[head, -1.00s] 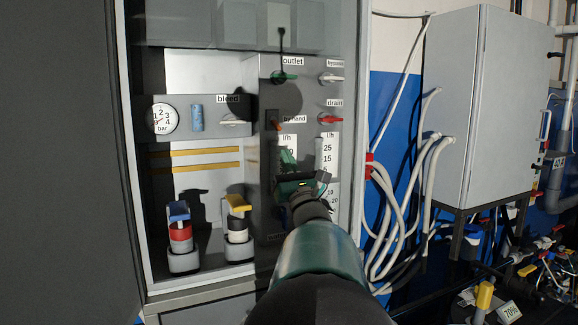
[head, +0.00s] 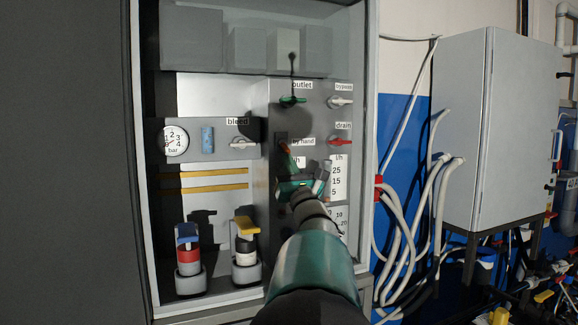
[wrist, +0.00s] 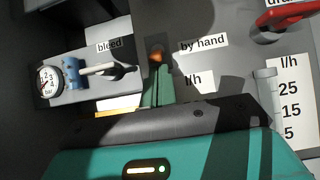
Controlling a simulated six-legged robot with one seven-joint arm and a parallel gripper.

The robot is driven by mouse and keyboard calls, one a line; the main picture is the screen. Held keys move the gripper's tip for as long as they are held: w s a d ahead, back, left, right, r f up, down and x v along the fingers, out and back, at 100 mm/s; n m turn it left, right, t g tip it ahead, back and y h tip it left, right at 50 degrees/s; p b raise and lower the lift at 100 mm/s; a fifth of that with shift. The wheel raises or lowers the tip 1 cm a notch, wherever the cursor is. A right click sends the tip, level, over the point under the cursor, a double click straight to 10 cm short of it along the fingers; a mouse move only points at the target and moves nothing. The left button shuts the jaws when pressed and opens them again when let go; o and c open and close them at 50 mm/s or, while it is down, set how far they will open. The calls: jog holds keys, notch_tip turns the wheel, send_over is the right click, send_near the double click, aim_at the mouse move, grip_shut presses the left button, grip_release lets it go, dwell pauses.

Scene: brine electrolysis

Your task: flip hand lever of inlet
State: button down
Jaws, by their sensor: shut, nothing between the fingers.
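No label reading "inlet" is legible in either view. A small orange-red lever (head: 285,149) sits beside the "by hand" label (head: 303,142) on the grey panel. In the wrist view the orange part (wrist: 156,56) shows just beyond my green fingertips. My gripper (head: 289,162) is shut and empty, its fingers pointing at this lever from below; the wrist view also shows my gripper (wrist: 157,74). I cannot tell whether the fingertips touch the lever. The fingers hide its lower part.
Nearby are the green outlet lever (head: 292,101), white bypass lever (head: 341,101), red drain lever (head: 337,140) and white bleed lever (head: 240,143). A pressure gauge (head: 174,141) is at left. Blue-topped (head: 187,232) and yellow-topped (head: 245,226) handles stand lower. The cabinet frame (head: 369,150) bounds the right.

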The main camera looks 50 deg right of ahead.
jog(key=shift+s+a+r+g+y, duration=0.15)
jog(key=shift+s+r+g+y, duration=0.2)
jog(key=shift+g, duration=0.35)
jog(key=shift+s+a+r+g+y, duration=0.15)
jog(key=shift+s+r+g+y, duration=0.1)
jog(key=shift+r, duration=0.4)
jog(key=shift+s+a+r+g+y, duration=0.15)
jog(key=shift+s+r+g, duration=0.1)
jog(key=shift+r, duration=0.35)
jog(key=shift+s+a, duration=0.1)
jog(key=shift+s, duration=0.05)
